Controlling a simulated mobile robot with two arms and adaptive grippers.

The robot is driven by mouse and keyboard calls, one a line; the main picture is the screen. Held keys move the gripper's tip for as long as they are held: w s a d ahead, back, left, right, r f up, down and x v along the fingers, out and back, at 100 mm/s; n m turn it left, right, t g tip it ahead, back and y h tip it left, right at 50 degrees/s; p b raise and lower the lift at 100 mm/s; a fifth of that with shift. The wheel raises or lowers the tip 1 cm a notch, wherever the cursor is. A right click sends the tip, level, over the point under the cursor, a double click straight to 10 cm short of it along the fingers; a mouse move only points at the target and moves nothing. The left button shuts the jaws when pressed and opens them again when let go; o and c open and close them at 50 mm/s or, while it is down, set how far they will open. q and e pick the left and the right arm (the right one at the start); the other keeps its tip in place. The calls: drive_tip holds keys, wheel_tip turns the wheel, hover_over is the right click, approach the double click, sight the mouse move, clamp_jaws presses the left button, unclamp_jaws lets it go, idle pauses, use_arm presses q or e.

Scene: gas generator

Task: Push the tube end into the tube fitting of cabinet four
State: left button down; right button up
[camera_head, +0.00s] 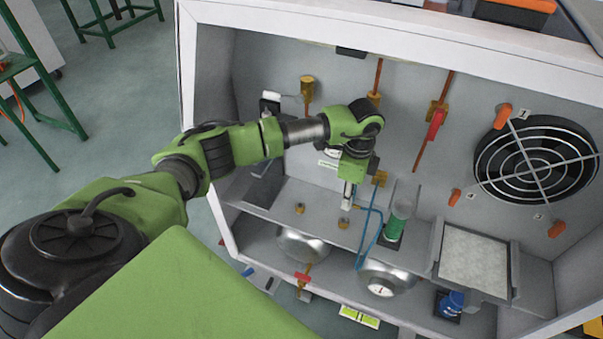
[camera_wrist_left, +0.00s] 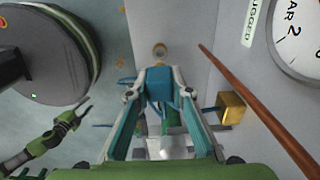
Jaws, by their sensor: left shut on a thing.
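The blue tube (camera_head: 369,228) runs in a bent loop from near my left gripper (camera_head: 350,190) down over the shelf edge. In the left wrist view, my left gripper (camera_wrist_left: 167,90) is shut on the blue tube end (camera_wrist_left: 158,85), between its teal finger pads. A small round brass-coloured fitting (camera_wrist_left: 160,52) shows just beyond the fingertips, apart from the tube end in the picture; the depth between them is unclear. The head view shows small brass fittings on the shelf (camera_head: 300,208). In the left wrist view, my right gripper (camera_wrist_left: 80,112) is small and far off; its jaws are unclear.
A brass block (camera_wrist_left: 230,107) and a copper rod (camera_wrist_left: 260,110) lie right of my left fingers. In the head view, a green cylinder (camera_head: 394,226) stands right of the tube. Round silver vessels (camera_head: 387,279) sit below the shelf. A fan (camera_head: 535,160) is at right.

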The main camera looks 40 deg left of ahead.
use_arm(q)
drive_tip(key=shift+s+a+f, duration=0.1)
drive_tip(key=shift+f, duration=0.3)
use_arm(e)
drive_tip(key=shift+s+a+f, duration=0.1)
drive_tip(key=shift+s, duration=0.3)
use_arm(q)
drive_tip(key=shift+s+a+f, duration=0.1)
drive_tip(key=shift+s, duration=0.15)
use_arm(e)
drive_tip(key=shift+w+d, duration=0.1)
drive_tip(key=shift+d, duration=0.15)
